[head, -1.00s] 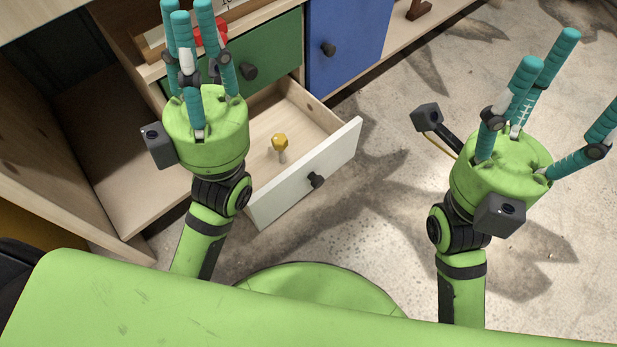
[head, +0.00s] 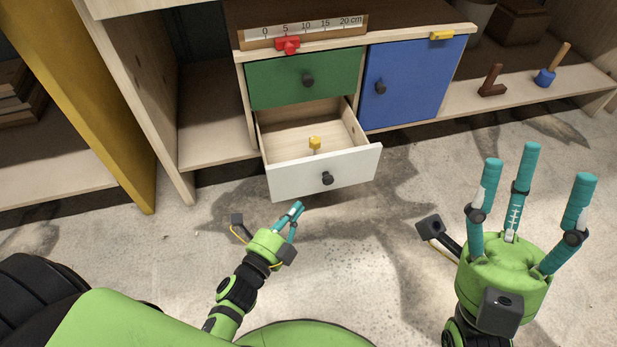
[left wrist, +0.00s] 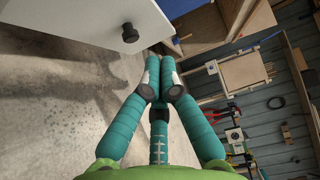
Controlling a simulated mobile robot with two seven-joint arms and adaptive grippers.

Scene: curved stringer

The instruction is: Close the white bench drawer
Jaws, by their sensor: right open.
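The white bench drawer (head: 325,175) stands pulled open below the green drawer (head: 305,80), with a dark round knob (head: 327,178) on its front. A small yellow-headed object (head: 314,143) is inside it. My left gripper (head: 293,212) is just in front of and below the white front, apart from it, with its teal fingers together and nothing seen between them. In the left wrist view the fingertips (left wrist: 160,75) meet, and the white front (left wrist: 85,20) with its knob (left wrist: 130,32) is at the upper left. My right gripper (head: 530,180) is open and empty at the right.
A blue door (head: 410,85) is right of the drawers. A low shelf at the right holds a brown L-shaped piece (head: 492,82) and a blue-based tool (head: 545,77).

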